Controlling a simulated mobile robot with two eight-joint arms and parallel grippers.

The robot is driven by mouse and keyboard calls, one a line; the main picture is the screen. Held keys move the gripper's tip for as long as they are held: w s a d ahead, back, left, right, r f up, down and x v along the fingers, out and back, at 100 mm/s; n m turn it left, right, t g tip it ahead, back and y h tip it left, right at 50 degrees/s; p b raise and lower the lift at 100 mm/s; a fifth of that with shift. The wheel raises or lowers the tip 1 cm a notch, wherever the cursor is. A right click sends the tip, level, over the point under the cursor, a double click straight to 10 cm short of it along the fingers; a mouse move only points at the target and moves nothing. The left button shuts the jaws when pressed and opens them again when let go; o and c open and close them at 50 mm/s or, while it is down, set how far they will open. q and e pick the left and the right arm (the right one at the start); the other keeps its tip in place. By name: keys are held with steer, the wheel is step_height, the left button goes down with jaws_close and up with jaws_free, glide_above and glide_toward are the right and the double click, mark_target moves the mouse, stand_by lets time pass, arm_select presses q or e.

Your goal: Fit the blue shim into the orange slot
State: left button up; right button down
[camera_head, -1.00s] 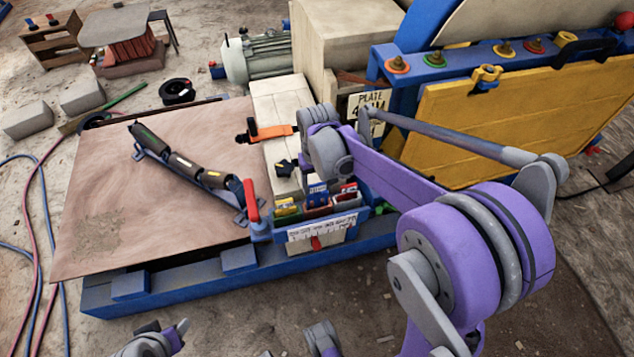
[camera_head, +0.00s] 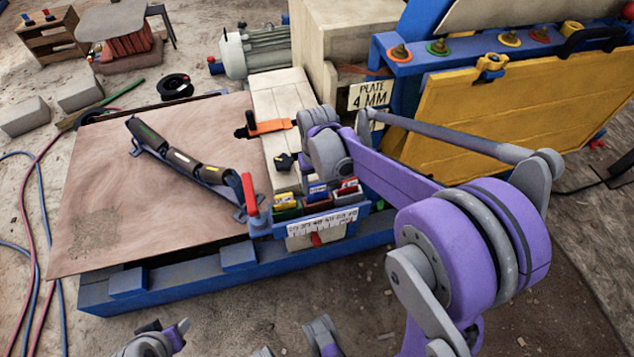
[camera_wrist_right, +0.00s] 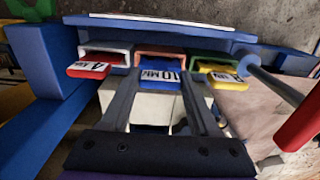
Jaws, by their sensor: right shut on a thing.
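The blue shim (camera_wrist_right: 160,78), marked 10 MM, is at the mouth of the middle, orange slot (camera_wrist_right: 160,52) in the right wrist view. My right gripper (camera_wrist_right: 160,100) is shut on it, one finger at each side. The shim looks partly inside the slot; how deep is hidden. In the head view the blue shim (camera_head: 318,190) stands up from the orange slot (camera_head: 318,206), below my right wrist.
A red shim (camera_wrist_right: 88,69) sits in the pale slot and a yellow shim (camera_wrist_right: 222,76) in the green slot beside it. A red-handled lever (camera_head: 249,193) stands left of the rack. An orange clamp (camera_head: 268,127) and the yellow plate (camera_head: 520,110) lie beyond.

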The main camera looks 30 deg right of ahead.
steer(key=shift+f+b, duration=0.4)
steer(key=shift+f, duration=0.25)
steer(key=shift+c, duration=0.2)
jaws_free()
steer(key=shift+r, duration=0.1)
step_height(320, 180, up, 11)
steer(key=shift+f+p, duration=0.1)
steer(key=shift+p, duration=0.95)
